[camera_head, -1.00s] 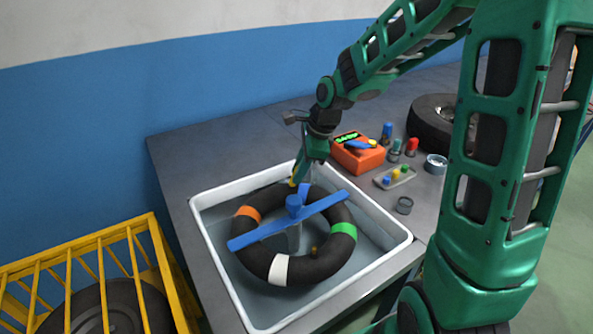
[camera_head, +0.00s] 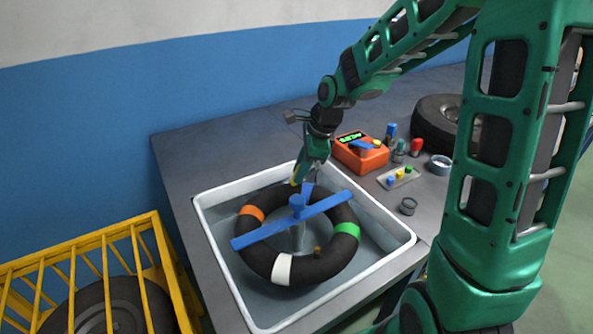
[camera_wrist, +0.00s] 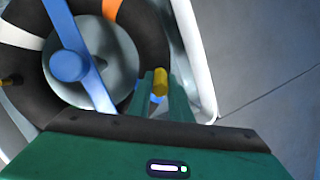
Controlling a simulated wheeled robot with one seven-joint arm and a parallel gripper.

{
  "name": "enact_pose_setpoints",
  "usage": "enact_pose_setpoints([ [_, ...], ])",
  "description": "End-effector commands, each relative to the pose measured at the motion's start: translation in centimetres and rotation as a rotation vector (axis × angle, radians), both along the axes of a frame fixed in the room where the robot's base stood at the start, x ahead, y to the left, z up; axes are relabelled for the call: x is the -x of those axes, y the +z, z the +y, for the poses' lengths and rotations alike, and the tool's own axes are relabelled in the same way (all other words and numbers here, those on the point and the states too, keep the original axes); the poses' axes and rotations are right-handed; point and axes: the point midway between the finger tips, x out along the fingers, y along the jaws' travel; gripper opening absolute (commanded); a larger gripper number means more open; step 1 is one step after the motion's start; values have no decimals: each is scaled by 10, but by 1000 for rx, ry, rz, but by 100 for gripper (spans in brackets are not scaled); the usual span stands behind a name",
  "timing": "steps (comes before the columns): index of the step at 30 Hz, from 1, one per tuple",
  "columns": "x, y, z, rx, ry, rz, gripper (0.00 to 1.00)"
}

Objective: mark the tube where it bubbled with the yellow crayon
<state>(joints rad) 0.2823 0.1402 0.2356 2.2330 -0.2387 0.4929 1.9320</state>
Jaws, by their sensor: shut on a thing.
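The black tube (camera_head: 252,256) lies in a white tray of water, with orange, green and white bands on it. A blue bar with a round knob (camera_head: 297,206) crosses over it. My gripper (camera_head: 302,178) is over the tube's far side, pointing down. It is shut on the yellow crayon (camera_wrist: 160,82), which sticks out between the fingers in the wrist view. No bubbles or crayon mark can be made out.
The white tray (camera_head: 226,290) sits in the grey bench (camera_head: 190,150). To its right are an orange box (camera_head: 360,156) with a display, a small tray of coloured pieces (camera_head: 399,178), small bottles and a tire (camera_head: 432,125). A yellow cage (camera_head: 95,248) stands at left.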

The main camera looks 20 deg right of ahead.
Motion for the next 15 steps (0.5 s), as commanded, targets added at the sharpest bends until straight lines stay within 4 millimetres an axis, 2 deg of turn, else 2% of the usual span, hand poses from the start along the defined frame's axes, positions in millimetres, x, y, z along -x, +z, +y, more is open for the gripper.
enact_pose_setpoints([
  [15, 6, -2, -16, 0, -1, 1, 0],
])
